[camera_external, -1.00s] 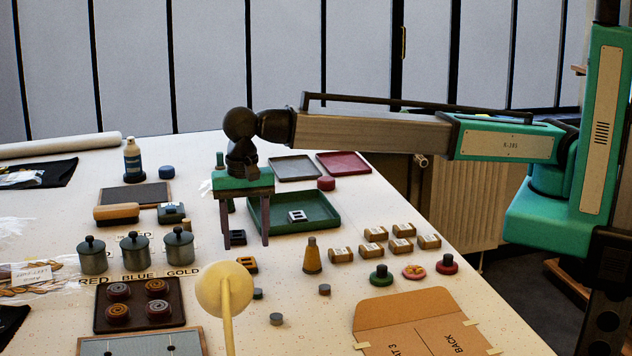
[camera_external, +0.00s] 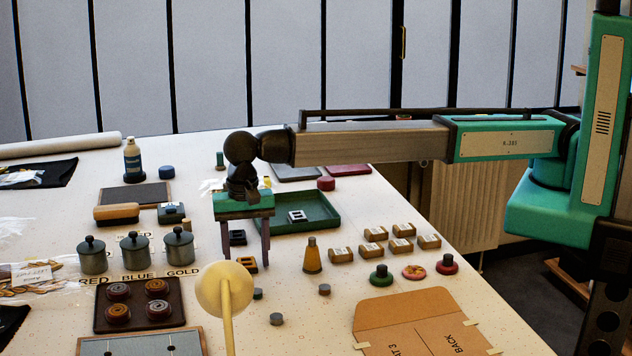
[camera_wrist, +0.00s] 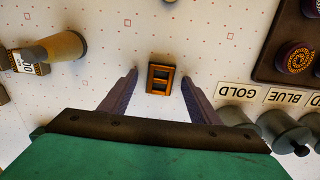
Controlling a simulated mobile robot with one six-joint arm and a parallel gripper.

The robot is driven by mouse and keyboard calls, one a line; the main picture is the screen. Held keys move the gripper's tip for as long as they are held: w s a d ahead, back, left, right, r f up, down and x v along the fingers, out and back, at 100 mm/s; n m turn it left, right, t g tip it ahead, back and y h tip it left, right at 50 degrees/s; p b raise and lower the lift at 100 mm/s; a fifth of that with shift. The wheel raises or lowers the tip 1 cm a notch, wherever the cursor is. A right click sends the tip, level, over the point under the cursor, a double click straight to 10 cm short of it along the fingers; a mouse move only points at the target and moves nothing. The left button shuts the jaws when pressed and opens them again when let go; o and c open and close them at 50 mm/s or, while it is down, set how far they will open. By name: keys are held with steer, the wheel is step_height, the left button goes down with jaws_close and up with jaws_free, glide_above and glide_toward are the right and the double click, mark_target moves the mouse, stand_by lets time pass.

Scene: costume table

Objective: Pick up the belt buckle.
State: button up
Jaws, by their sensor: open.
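The orange-brown belt buckle (camera_wrist: 161,87), a small rectangular frame with a crossbar, lies flat on the table. It also shows in the external view (camera_external: 240,265), partly behind the cream ball in front. My gripper (camera_wrist: 160,75) is open, its two purple-grey fingers on either side of the buckle in the wrist view. In the external view my gripper (camera_external: 245,261) points down over the buckle; I cannot tell how far its tips are above the table. A dark buckle (camera_external: 237,237) lies behind, between the fingers in that view. A silver buckle (camera_external: 297,216) lies in the green tray (camera_external: 325,222).
An amber cone-shaped bottle (camera_external: 312,257) stands right of the buckle, with small boxes (camera_external: 341,255) beyond. Lidded pots (camera_external: 179,246) and the GOLD label (camera_wrist: 238,92) are to the left. A cream ball on a stick (camera_external: 222,289) stands in the foreground.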

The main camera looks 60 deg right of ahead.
mark_target(247, 261)
steer(key=c, duration=1.2)
steer(key=shift+o, duration=0.2)
steer(key=shift+r, duration=0.15)
step_height(247, 261, up, 10)
steer(key=b, duration=0.3)
